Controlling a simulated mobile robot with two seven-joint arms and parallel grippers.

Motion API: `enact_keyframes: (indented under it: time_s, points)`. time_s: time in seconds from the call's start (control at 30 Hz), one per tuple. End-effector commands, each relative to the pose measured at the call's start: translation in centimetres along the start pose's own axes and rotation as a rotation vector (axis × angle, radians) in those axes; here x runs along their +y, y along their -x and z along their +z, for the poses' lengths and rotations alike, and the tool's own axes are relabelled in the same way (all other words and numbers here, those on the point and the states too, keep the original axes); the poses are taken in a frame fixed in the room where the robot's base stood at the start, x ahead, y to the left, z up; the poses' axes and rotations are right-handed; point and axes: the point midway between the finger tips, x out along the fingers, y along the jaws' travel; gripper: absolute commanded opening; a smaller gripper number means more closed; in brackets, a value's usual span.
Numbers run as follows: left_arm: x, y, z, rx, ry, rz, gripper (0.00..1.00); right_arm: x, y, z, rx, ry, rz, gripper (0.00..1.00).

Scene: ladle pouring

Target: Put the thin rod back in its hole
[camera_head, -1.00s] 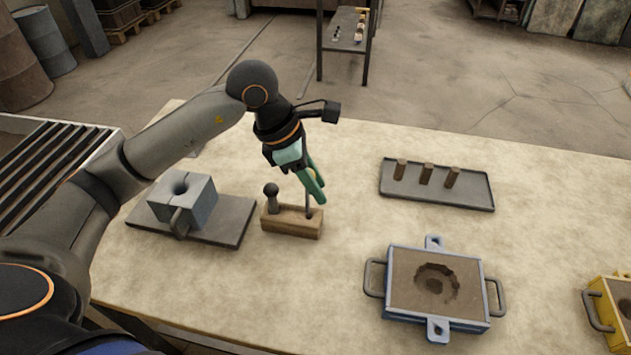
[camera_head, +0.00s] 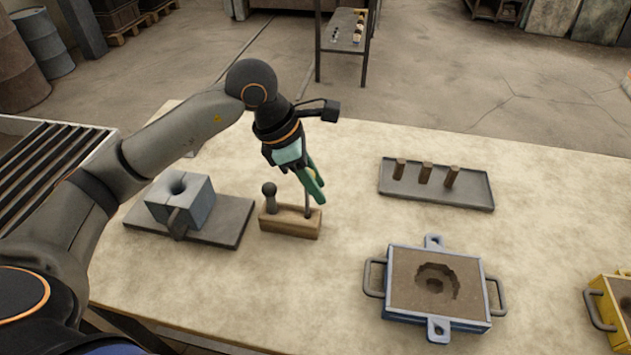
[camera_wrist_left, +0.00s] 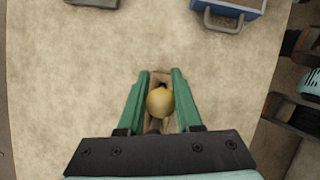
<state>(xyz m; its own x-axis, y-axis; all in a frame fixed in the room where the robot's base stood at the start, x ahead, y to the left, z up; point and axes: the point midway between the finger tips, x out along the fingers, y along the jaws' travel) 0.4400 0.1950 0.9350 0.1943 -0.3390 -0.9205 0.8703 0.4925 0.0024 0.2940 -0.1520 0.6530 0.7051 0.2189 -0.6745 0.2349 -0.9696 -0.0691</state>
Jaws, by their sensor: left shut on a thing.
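A small wooden block (camera_head: 283,223) stands on the table in the head view. A dark round-topped peg (camera_head: 269,198) stands at its left end. The thin rod (camera_head: 308,204) is upright over the block's right end, and its lower end meets the block's top. I cannot tell how deep it sits in the hole. My left gripper (camera_head: 315,192) has green fingers and is shut on the rod's upper part. In the left wrist view the rod's yellow round knob (camera_wrist_left: 160,102) shows between the fingers (camera_wrist_left: 158,98).
A grey split mold (camera_head: 188,203) on a plate (camera_head: 226,222) is left of the block. A tray (camera_head: 440,199) with three brown pegs lies at the back right. A blue sand-filled frame (camera_head: 404,306) is at front right, a yellow one (camera_head: 604,300) at the edge. Bare table lies between.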

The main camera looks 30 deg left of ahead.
Motion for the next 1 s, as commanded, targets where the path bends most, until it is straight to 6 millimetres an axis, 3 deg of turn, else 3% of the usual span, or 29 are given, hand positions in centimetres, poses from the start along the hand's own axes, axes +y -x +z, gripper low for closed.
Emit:
enact_keyframes:
  time_s: [1.0]
  points:
    - [0.0,-2.5,-1.1,0.0,0.0,0.0,0.0,0.1,-1.8,1.6,0.004,-0.002,-0.001,0.5]
